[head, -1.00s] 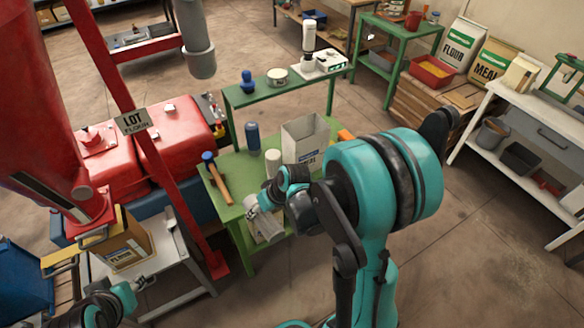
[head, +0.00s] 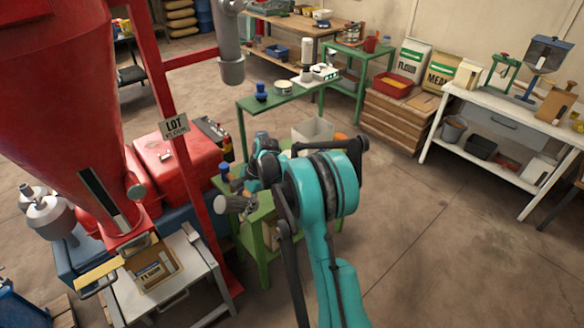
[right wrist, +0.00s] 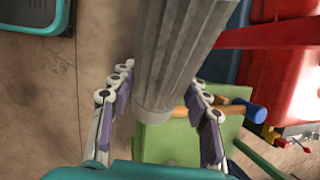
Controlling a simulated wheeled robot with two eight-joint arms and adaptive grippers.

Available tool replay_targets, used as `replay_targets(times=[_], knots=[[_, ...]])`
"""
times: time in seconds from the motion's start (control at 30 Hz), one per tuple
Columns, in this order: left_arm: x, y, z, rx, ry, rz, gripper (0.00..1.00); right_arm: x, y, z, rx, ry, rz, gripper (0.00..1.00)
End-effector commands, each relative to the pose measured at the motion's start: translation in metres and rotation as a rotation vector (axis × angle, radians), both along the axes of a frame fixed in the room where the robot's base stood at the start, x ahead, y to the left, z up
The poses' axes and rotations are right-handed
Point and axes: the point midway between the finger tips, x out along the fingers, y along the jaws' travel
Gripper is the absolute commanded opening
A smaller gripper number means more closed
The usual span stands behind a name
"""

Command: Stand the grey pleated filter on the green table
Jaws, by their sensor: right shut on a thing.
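The grey pleated filter (right wrist: 180,55) is a ribbed cylinder with a plain pale end. In the right wrist view it runs from the top edge down between my fingers. My right gripper (right wrist: 160,115) is shut on it, with finger pads on both sides. In the head view the filter (head: 230,204) sticks out to the left of my right gripper (head: 250,207), at the left side of the green table (head: 262,236). The green tabletop (right wrist: 178,150) shows beyond the filter's end in the wrist view. My arm hides much of the table. My left gripper is out of view.
An open box (head: 313,130) shows behind my arm. A red machine post (head: 190,150) stands left of the table, beside a grey cart (head: 195,262). The floor to the right is clear.

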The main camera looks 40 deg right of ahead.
Motion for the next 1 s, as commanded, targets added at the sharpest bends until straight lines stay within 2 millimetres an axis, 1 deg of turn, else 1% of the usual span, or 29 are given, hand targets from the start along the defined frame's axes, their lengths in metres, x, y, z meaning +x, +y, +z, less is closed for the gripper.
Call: replay_targets(times=[0.03,0.17,0.2,0.3,0.4,0.5,0.6,0.7,0.77,0.87,1.0], knots=[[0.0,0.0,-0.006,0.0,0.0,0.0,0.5,0.011,-0.016,-0.004,0.078,0.002,-0.151,0.12],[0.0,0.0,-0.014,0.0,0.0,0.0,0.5,0.039,-0.048,-0.005,0.306,-0.045,-0.562,0.12],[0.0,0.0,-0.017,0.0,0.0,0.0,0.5,0.047,-0.059,-0.006,0.377,-0.08,-0.692,0.12],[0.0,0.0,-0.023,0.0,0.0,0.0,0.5,0.068,-0.086,-0.006,0.531,-0.201,-0.977,0.12],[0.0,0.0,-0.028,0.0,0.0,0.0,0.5,0.083,-0.111,-0.007,0.631,-0.319,-1.173,0.12],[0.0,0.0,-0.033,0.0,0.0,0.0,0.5,0.096,-0.135,-0.007,0.7,-0.434,-1.321,0.12],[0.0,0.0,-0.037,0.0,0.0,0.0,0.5,0.105,-0.157,-0.007,0.745,-0.532,-1.425,0.12],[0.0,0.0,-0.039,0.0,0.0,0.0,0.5,0.11,-0.172,-0.007,0.771,-0.597,-1.487,0.12],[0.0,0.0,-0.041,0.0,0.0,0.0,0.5,0.111,-0.178,-0.009,0.778,-0.619,-1.507,0.12],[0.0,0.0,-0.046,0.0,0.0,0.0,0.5,0.112,-0.181,-0.02,0.782,-0.631,-1.518,0.12],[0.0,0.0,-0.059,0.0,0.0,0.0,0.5,0.112,-0.181,-0.047,0.781,-0.631,-1.519,0.12]])
